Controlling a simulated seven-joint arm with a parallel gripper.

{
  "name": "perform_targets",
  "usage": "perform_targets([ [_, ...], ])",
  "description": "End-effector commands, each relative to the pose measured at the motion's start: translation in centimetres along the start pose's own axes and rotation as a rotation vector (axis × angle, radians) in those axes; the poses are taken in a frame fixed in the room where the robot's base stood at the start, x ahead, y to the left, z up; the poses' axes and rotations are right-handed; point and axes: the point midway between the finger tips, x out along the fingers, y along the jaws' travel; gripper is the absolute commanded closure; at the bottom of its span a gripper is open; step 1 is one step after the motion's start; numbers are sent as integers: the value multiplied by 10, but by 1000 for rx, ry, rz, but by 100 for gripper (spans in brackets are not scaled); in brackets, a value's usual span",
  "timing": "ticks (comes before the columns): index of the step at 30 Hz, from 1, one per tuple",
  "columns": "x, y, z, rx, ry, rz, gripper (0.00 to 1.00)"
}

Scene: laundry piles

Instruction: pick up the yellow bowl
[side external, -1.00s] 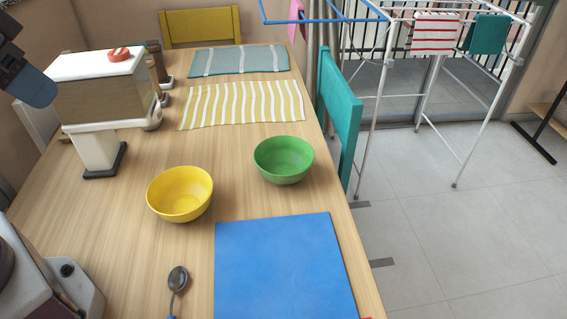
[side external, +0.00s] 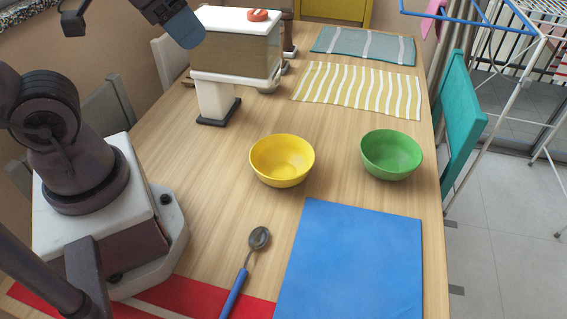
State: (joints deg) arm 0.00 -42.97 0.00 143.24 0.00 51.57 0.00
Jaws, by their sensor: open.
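The yellow bowl (side external: 282,161) stands upright and empty on the wooden table, near the middle of the side view. My gripper (side external: 180,24) is only partly in view at the top left edge, a blue-tipped finger showing in front of the wall and the white-topped stand. It is open, well above the table and up and left of the bowl, apart from it. The rest of the gripper is cut off by the frame.
A green bowl (side external: 391,155) stands right of the yellow one. A blue mat (side external: 350,262) and a spoon (side external: 246,268) lie in front. A white-topped stand (side external: 217,103) and striped cloths (side external: 360,90) are behind. Bare table surrounds the yellow bowl.

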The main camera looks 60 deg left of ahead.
Motion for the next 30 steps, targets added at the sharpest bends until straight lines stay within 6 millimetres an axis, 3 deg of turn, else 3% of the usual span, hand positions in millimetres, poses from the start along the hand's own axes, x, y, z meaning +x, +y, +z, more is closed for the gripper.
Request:
perform_targets([
  [8, 0, 0, 0, 0, 0, 0, 57],
  [10, 0, 0, 0, 0, 0, 0, 64],
  [20, 3, 5, 1, 22, -14, 11, 64],
  [26, 37, 25, 1, 110, -189, 59, 64],
  [30, 70, 42, -8, 166, -330, 59, 64],
])
